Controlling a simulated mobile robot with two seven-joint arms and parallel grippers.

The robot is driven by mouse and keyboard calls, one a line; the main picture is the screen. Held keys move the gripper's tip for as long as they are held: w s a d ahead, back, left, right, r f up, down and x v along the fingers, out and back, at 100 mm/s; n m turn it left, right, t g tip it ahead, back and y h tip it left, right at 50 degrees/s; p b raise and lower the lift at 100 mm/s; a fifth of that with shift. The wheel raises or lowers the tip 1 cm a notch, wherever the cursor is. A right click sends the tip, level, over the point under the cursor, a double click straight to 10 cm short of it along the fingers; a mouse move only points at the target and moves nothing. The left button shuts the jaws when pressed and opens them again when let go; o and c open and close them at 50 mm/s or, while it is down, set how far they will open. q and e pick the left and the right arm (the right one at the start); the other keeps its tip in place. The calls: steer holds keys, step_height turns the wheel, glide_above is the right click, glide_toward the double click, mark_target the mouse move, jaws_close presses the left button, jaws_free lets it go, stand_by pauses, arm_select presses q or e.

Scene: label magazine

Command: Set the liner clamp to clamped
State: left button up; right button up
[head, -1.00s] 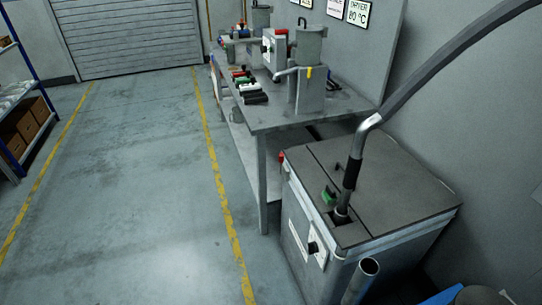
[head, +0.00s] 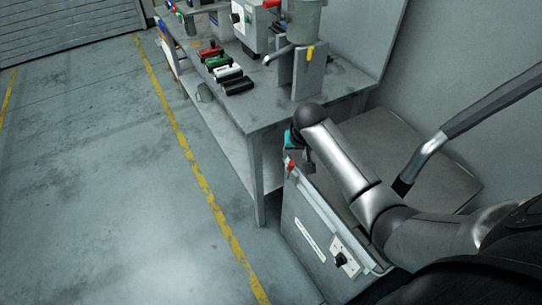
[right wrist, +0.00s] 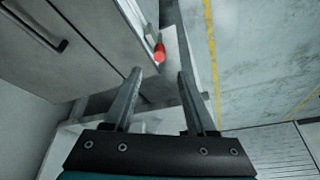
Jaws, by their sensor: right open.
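A red-tipped part (head: 290,167) sticks out at the far left corner of the grey cabinet (head: 304,220). It also shows as a red cylinder in the right wrist view (right wrist: 159,53), beyond and between my fingertips. No label tells me whether it is the liner clamp. My right gripper (head: 307,165) is close to that corner in the head view. In the right wrist view its two fingers (right wrist: 158,75) are apart with nothing between them. A black knob on a white plate (head: 342,259) is on the cabinet's front. My left gripper is not in view.
A grey workbench (head: 262,118) stands just behind the cabinet, with a machine (head: 308,70) and a row of coloured handles (head: 228,72) on it. The floor at left is clear.

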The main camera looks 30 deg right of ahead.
mark_target(291, 167)
steer(key=b+x, duration=0.7)
steer(key=x, duration=0.6)
steer(key=shift+d+f, duration=0.1)
steer(key=shift+f, duration=0.15)
steer(key=shift+w+d+f+b, duration=0.1)
steer(key=shift+w+f+b, duration=0.25)
steer(key=shift+f+b, duration=0.35)
steer(key=shift+r, duration=0.1)
jaws_close()
stand_by(0.6)
